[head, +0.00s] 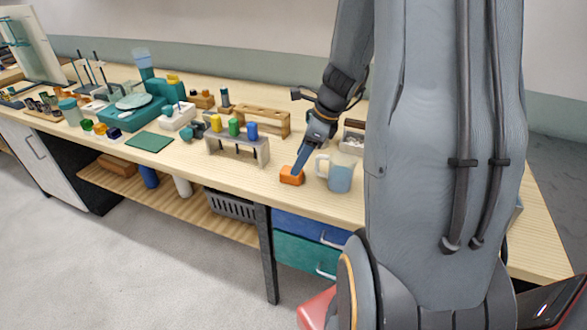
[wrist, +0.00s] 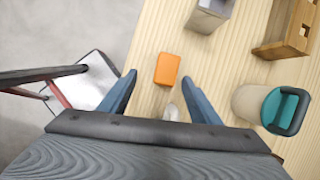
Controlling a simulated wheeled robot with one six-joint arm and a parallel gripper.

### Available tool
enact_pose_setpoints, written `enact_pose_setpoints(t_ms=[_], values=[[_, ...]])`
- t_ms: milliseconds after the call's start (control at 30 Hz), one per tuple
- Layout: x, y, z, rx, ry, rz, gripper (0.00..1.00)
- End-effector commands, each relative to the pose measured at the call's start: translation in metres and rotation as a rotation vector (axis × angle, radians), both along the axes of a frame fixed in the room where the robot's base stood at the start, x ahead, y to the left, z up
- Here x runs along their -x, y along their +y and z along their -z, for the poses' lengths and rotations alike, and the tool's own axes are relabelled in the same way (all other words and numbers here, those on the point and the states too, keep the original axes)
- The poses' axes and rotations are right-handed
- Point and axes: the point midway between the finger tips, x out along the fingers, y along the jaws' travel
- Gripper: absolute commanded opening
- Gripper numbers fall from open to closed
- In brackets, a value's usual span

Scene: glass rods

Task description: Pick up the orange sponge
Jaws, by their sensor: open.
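The orange sponge (head: 289,178) lies on the light wood bench top, near its front edge and left of the mug. It also shows in the wrist view (wrist: 167,69), between and slightly beyond the two blue fingertips. My gripper (head: 299,168) is over the sponge and hides part of it in the head view. In the wrist view my gripper (wrist: 159,77) is open, with one finger on each side of the sponge and visible gaps. Nothing is held. I cannot tell the fingertips' exact height above the bench.
A grey rack (head: 240,151) with coloured blocks stands left. A wooden rack (head: 262,118) is behind.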

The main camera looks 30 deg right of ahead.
Motion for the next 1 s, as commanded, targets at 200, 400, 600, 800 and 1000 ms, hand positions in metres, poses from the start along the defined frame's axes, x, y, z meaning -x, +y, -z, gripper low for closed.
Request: enact_pose_setpoints(t_ms=[200, 400, 600, 800, 1000], values=[[-0.008, -0.007, 0.012, -0.033, 0.009, 0.099, 0.57], [-0.014, -0.002, 0.027, -0.030, 0.008, 0.095, 0.57], [-0.024, 0.006, 0.046, -0.029, 0.009, 0.091, 0.57], [-0.032, 0.011, 0.066, -0.029, 0.007, 0.092, 0.57], [-0.033, 0.012, 0.069, -0.028, 0.006, 0.091, 0.57]])
